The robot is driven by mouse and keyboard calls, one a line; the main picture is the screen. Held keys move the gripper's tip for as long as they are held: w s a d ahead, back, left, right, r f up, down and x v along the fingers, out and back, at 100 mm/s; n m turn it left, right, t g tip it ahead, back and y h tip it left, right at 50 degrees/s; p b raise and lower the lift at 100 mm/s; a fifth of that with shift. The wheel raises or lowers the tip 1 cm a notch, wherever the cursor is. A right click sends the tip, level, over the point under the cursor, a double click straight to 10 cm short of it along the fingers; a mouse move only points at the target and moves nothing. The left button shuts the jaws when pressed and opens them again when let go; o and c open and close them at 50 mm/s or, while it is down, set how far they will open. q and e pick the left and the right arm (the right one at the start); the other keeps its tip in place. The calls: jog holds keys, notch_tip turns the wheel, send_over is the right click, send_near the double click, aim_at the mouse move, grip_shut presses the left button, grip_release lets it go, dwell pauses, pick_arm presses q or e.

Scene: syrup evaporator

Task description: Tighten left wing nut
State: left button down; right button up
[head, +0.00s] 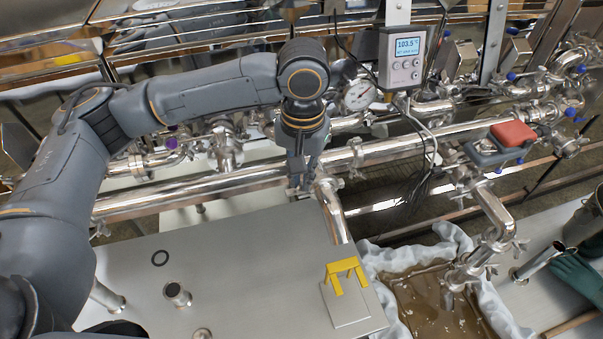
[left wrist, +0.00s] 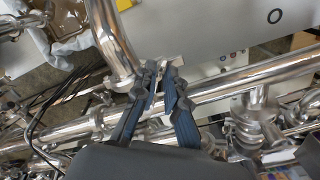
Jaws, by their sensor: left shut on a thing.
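My left gripper (head: 299,188) reaches down from above at the pipe joint, just left of the top of the bent steel pipe (head: 333,212). In the left wrist view its two dark fingers (left wrist: 163,70) are close together, shut on the left wing nut. The small metal wing nut is mostly hidden between the fingertips, so its turn angle cannot be told. The bent pipe also shows in the left wrist view (left wrist: 112,38), left of the fingers. My right gripper is not in view.
A long steel pipe (head: 235,180) runs behind the gripper. A display box (head: 403,58) and dial gauge (head: 359,95) stand behind. A cloth-lined syrup tray (head: 415,300) is at right.

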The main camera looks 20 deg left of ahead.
pick_arm(q)
jog(key=shift+m, duration=0.3)
jog(key=m, duration=0.6)
jog(key=shift+w+a, duration=0.1)
jog(key=shift+a, duration=0.05)
jog(key=m, duration=0.4)
jog(key=shift+w+a, duration=0.1)
jog(key=m, duration=0.3)
jog(key=shift+m, duration=0.3)
jog(key=m, duration=0.6)
jog(key=shift+w, duration=0.25)
jog(key=m, duration=0.7)
jog(key=shift+w, duration=0.15)
